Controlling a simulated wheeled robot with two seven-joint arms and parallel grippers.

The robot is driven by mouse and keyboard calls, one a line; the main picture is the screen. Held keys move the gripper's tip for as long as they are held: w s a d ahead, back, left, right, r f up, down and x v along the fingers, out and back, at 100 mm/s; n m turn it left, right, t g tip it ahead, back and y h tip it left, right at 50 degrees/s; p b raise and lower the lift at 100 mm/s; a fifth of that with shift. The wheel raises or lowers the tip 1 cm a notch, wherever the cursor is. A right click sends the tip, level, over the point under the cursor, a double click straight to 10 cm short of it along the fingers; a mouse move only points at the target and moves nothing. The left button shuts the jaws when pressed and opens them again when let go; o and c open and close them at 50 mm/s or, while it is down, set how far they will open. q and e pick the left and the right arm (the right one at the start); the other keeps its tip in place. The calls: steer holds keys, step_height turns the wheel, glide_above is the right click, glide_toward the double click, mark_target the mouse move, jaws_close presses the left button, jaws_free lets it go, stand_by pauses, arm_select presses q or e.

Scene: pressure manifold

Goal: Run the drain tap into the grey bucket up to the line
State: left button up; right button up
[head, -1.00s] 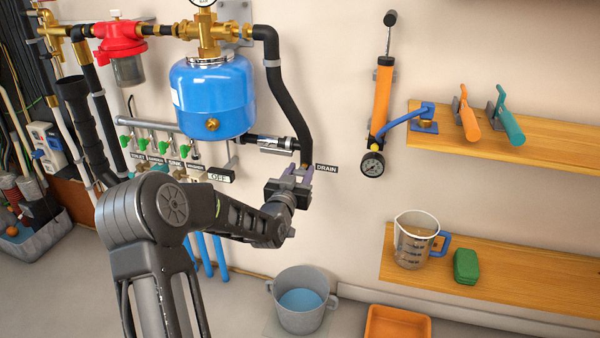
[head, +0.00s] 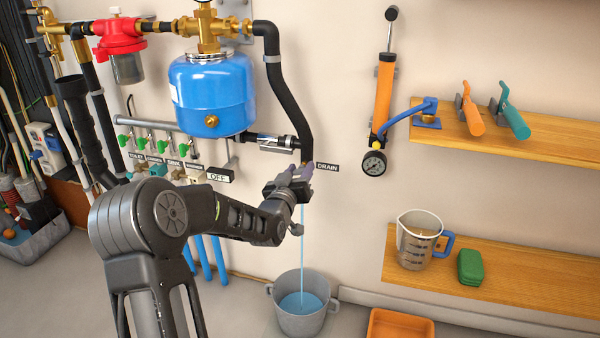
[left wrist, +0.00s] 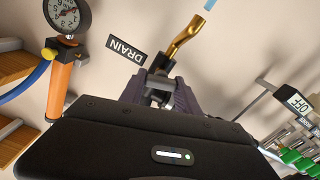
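The drain tap, with its brass spout (left wrist: 188,35), is at the lower end of the black pipe beside the DRAIN label (head: 327,168). My left gripper (head: 300,174) is at the tap. In the left wrist view its fingers (left wrist: 160,92) close around the tap's small handle (left wrist: 158,90). A thin blue stream of water (head: 303,245) runs straight down from the tap into the grey bucket (head: 299,322) on the floor. Blue water (head: 294,301) stands inside the bucket. I cannot make out a fill line. My right gripper is not in view.
A blue tank (head: 212,95) hangs left of the drain pipe. An OFF sign (head: 220,176) is near my forearm. An orange tray (head: 400,325) is right of the bucket. Two wooden shelves hold a measuring jug (head: 416,240), a green block (head: 471,267) and tools.

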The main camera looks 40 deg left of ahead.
arm_select(q)
steer(key=o, duration=0.4)
steer(key=p+v, duration=0.1)
steer(key=v, duration=0.6)
steer(key=shift+s+d, duration=0.1)
steer(key=shift+s, duration=0.3)
